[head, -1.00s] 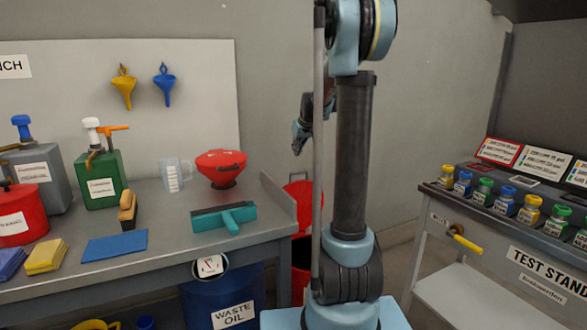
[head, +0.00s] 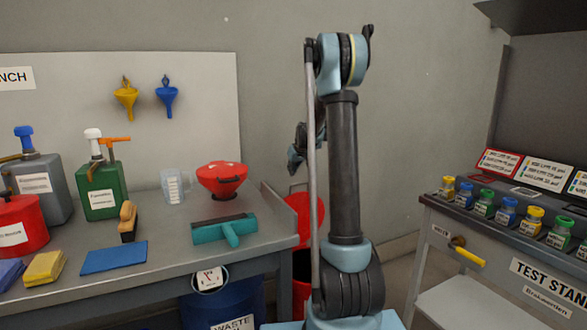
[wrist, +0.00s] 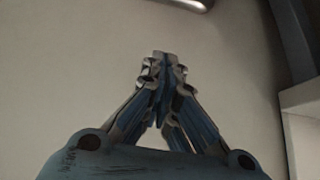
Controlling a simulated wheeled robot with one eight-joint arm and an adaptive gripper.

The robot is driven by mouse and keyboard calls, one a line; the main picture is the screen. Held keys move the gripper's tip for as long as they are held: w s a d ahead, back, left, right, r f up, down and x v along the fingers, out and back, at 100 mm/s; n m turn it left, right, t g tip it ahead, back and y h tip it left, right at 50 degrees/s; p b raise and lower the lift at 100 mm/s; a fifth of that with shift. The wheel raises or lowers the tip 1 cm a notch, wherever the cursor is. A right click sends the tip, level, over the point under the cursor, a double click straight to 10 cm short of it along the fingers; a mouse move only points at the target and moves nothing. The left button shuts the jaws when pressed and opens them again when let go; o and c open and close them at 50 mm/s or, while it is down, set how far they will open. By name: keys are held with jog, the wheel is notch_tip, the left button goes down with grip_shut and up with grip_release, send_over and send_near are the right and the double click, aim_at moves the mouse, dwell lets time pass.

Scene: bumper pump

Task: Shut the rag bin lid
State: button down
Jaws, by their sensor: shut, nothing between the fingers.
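The rag bin appears to be the red bin (head: 302,266) on the floor, past the right end of the bench. Its red lid (head: 303,212) stands raised, showing as a round upright disc. My arm hides part of the lid and much of the bin. My gripper (head: 292,160) is small in the head view, behind my arm and above the lid. In the wrist view my gripper (wrist: 162,62) has its fingertips together with nothing between them. No bin or lid can be made out in the wrist view.
The workbench (head: 150,285) on the left holds cans, a red funnel-shaped vessel (head: 222,180) and a teal squeegee (head: 225,229). A blue waste oil drum (head: 225,300) stands under it. The test stand (head: 480,235) is on the right, with floor between.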

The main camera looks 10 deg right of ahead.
jog(key=shift+s+d+f, duration=0.2)
jog(key=shift+s+f, duration=0.45)
jog(key=shift+f, duration=0.05)
jog(key=shift+s+d+f, duration=0.2)
jog(key=shift+s+f, duration=0.45)
jog(key=shift+s, duration=0.15)
